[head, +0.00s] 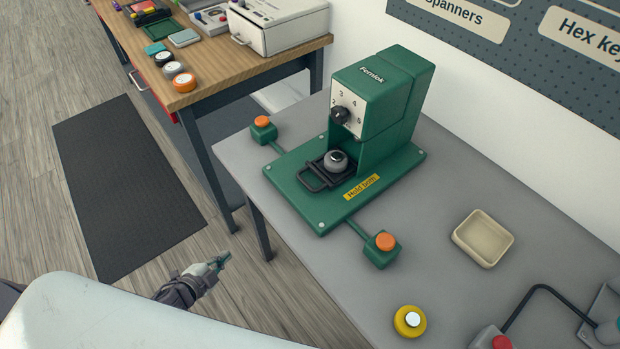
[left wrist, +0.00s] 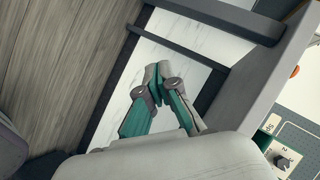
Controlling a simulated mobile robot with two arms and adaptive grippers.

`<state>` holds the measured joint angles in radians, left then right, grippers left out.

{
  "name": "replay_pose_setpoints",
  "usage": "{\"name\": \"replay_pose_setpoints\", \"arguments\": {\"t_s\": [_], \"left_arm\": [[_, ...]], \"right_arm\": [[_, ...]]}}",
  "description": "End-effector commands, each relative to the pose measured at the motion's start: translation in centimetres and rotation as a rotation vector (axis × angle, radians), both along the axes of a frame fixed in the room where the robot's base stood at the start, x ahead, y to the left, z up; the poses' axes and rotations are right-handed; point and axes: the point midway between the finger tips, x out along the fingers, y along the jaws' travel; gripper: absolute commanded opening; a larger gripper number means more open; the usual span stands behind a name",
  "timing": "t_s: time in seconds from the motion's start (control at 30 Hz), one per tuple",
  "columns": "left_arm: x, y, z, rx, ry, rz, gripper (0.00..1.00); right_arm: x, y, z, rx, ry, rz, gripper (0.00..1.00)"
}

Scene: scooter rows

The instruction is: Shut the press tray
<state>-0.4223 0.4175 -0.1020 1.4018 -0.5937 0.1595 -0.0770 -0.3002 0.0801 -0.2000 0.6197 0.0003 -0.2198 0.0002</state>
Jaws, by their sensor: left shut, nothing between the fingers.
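The green press (head: 385,95) stands on the grey table, with a numbered dial on its front. Its black press tray (head: 314,180) sticks out of the front at the base, handle pointing to the lower left. A grey round part (head: 336,161) sits on the tray. My left gripper (head: 226,258) is off the table's near left edge, over the floor, well apart from the tray. It is shut and empty; its closed fingers also show in the left wrist view (left wrist: 158,72). My right gripper is not in view.
Orange buttons on green boxes (head: 263,124) (head: 384,243) flank the press. A beige dish (head: 484,238) and yellow button unit (head: 409,321) stand to the right. A wooden bench (head: 200,62) is behind left. The grey table's edge (head: 262,205) lies between my gripper and the press.

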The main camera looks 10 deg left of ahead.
Motion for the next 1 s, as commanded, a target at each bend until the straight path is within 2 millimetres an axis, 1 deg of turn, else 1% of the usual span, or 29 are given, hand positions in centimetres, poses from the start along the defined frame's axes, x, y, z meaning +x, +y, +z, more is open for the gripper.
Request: {"name": "replay_pose_setpoints", "arguments": {"t_s": [0.03,0.07,0.1,0.2,0.3,0.4,0.47,0.57,0.77,1.0], "left_arm": [[1.8,-0.8,5.1,0.063,-0.105,-0.117,0.00],[2.5,-1.6,7.7,0.101,-0.164,-0.191,0.00],[3.2,-2.8,11.0,0.151,-0.239,-0.285,0.00],[3.6,-5.8,17.5,0.257,-0.386,-0.480,0.00],[3.3,-7.9,21.1,0.327,-0.476,-0.603,0.00],[3.0,-8.9,22.7,0.360,-0.517,-0.661,0.00],[3.2,-9.3,23.0,0.367,-0.525,-0.671,0.00],[4.1,-9.9,22.9,0.366,-0.528,-0.669,0.00],[7.2,-12.3,22.4,0.365,-0.529,-0.666,0.00],[11.1,-15.3,21.2,0.363,-0.526,-0.665,0.00]], "right_arm": [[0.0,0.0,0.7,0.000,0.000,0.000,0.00],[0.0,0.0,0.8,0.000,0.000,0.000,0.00],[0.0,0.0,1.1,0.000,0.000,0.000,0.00],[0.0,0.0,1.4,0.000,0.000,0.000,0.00],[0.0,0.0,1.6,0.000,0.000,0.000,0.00],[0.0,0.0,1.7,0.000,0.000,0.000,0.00],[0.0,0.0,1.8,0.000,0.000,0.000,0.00],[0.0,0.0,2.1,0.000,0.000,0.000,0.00],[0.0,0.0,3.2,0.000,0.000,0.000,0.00],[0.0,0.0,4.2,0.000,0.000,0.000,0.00]]}}
